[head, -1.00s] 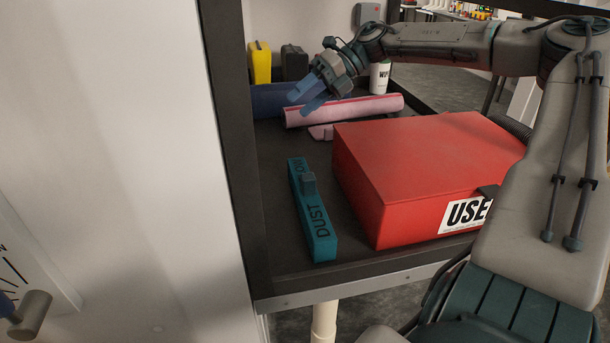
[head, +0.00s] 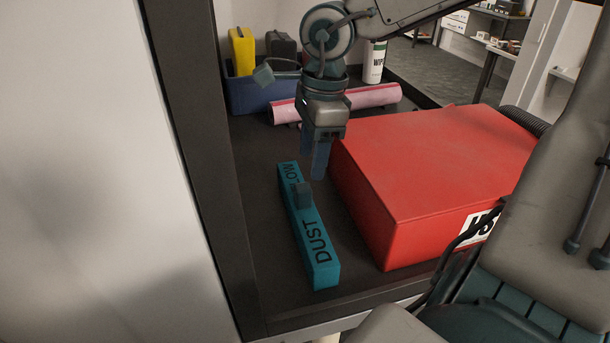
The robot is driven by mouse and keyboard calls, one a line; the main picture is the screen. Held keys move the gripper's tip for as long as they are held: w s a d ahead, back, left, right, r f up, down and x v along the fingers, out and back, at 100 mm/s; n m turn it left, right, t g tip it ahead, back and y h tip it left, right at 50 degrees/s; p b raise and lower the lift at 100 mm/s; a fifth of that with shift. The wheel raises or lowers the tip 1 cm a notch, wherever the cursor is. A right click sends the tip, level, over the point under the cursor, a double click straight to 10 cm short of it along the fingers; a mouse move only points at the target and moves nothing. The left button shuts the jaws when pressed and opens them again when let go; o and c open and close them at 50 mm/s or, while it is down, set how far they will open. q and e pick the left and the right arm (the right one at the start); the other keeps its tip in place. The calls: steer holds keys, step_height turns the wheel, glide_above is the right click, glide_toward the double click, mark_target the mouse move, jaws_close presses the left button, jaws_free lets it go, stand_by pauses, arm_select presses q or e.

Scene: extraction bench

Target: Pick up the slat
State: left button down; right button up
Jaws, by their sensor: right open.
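The slat (head: 312,243) is a long teal bar with dark lettering that reads DUST and LOW. It lies on the dark bench top, left of the red box, with a small grey block (head: 303,194) standing up from its upper face. My right gripper (head: 313,170) is open and points down, its blue fingers above and near the far half of the slat, close to the grey block. The fingers look empty; I cannot tell their exact height over the slat. My left gripper is not in view.
A large red box (head: 430,170) stands close to the right of the slat. Behind are a pink roll (head: 370,97), a blue bin (head: 250,95) with yellow and black containers, and a white canister (head: 374,65). A dark frame post (head: 185,120) borders the left.

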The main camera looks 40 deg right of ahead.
mark_target(303, 187)
steer(key=f, duration=0.2)
steer(key=shift+a+f, duration=0.2)
steer(key=shift+f, duration=0.1)
steer(key=shift+w+f, duration=0.25)
steer(key=shift+f, duration=0.3)
steer(key=f, duration=0.2)
steer(key=a+f+p, duration=0.1)
steer(key=f, duration=0.1)
steer(key=shift+w+a+f, duration=0.1)
steer(key=shift+w, duration=0.05)
steer(key=shift+w+f, duration=0.1)
steer(key=shift+f, duration=0.25)
steer(key=shift+c, duration=1.3)
jaws_close()
